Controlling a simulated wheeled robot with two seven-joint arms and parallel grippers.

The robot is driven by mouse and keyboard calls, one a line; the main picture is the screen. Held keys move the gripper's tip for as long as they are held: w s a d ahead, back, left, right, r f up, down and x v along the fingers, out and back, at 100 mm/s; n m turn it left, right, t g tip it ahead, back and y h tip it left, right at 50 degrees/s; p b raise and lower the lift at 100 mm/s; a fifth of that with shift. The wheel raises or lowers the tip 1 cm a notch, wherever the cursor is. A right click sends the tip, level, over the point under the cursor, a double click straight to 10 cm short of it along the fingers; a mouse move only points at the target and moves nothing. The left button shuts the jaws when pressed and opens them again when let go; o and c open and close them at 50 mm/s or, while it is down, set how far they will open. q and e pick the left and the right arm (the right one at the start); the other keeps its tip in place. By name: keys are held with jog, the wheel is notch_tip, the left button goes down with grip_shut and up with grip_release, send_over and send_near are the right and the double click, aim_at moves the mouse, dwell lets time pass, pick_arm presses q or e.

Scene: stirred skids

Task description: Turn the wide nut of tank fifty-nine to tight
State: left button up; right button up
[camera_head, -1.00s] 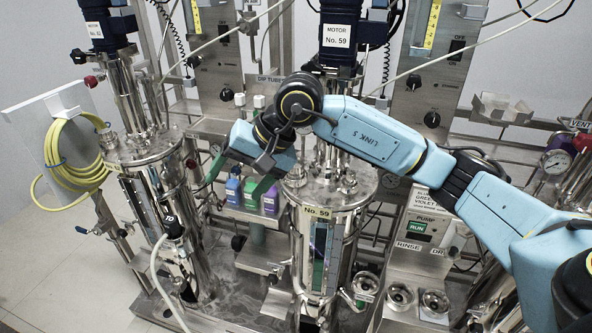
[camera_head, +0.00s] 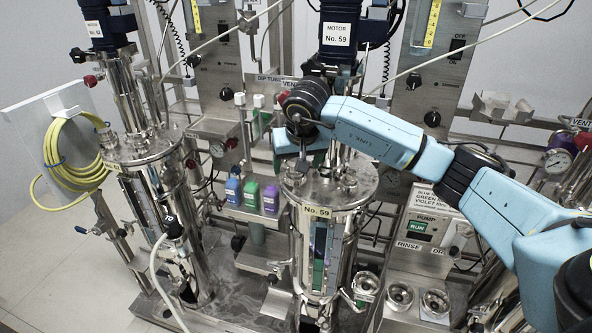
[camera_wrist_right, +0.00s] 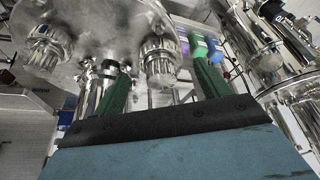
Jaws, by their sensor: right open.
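Tank fifty-nine (camera_head: 318,235) stands upright in the middle of the head view, with a yellow "No. 59" label below its round steel lid (camera_head: 340,190). My right gripper (camera_wrist_right: 161,72) is open, its two green fingers apart. A ribbed steel nut (camera_wrist_right: 160,58) shows between the fingers in the right wrist view; I cannot tell if either finger touches it. A second ribbed nut (camera_wrist_right: 46,46) is to the left. I cannot tell which is the wide nut. In the head view my right wrist is over the lid's back left, and the fingers are not clear. My left gripper is not in view.
The No. 59 motor (camera_head: 337,36) and its column rise behind my right wrist. Blue, green and purple bottles (camera_head: 250,194) stand left of the tank. Another tank (camera_head: 150,180) with a yellow hose coil (camera_head: 75,150) is further left. A pump panel (camera_head: 425,230) is right.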

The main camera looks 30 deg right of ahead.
jog(key=shift+x, duration=1.55)
jog(key=c, duration=1)
